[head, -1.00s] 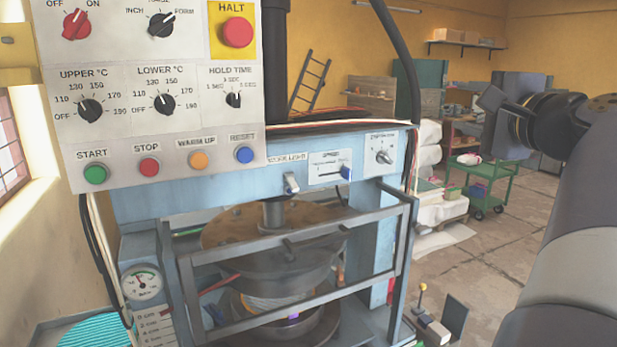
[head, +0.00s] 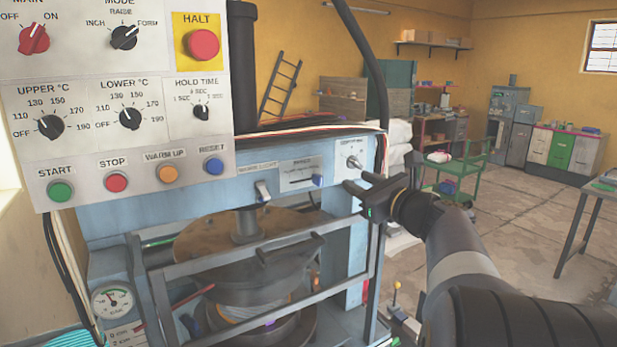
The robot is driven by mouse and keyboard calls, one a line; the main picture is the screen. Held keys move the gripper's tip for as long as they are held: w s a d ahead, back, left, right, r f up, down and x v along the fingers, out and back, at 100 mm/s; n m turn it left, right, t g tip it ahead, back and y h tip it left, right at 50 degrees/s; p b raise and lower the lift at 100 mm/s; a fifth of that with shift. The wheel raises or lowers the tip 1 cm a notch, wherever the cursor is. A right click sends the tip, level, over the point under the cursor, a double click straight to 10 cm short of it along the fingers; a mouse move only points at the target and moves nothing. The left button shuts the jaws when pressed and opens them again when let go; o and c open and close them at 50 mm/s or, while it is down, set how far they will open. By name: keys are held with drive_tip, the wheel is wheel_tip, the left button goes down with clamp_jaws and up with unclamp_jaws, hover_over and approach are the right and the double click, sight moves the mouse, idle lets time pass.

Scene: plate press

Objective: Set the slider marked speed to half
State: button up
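The speed slider is on a small pale plate (head: 298,174) on the press's blue front beam. Its label is small and blurred. Its blue knob (head: 318,181) sits at the right end of the dark track. My gripper (head: 355,181) is to the right of the slider in the picture, apart from the knob and in front of the beam's right end. Its two dark fingers point left and stand apart, with nothing seen between them.
A white lever switch (head: 262,191) is left of the slider, and a rotary knob (head: 353,162) is right of it, just above my gripper. A grey guard frame (head: 262,260) stands below. The control panel (head: 120,160) is at upper left. A black hose (head: 372,70) hangs behind.

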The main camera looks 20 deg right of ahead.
sight(321, 180)
drive_tip(key=w+a+f+m+p, duration=0.1)
drive_tip(key=w, duration=0.3)
drive_tip(key=w+a+f+p, duration=0.1)
drive_tip(key=w, duration=0.3)
drive_tip(key=w+a+f+m, duration=0.1)
drive_tip(key=w, duration=0.3)
drive_tip(key=shift+w+a+m+p, duration=0.1)
drive_tip(key=shift+a+m+p, duration=0.1)
drive_tip(key=shift+m+p, duration=0.15)
drive_tip(key=shift+c, duration=0.5)
clamp_jaws()
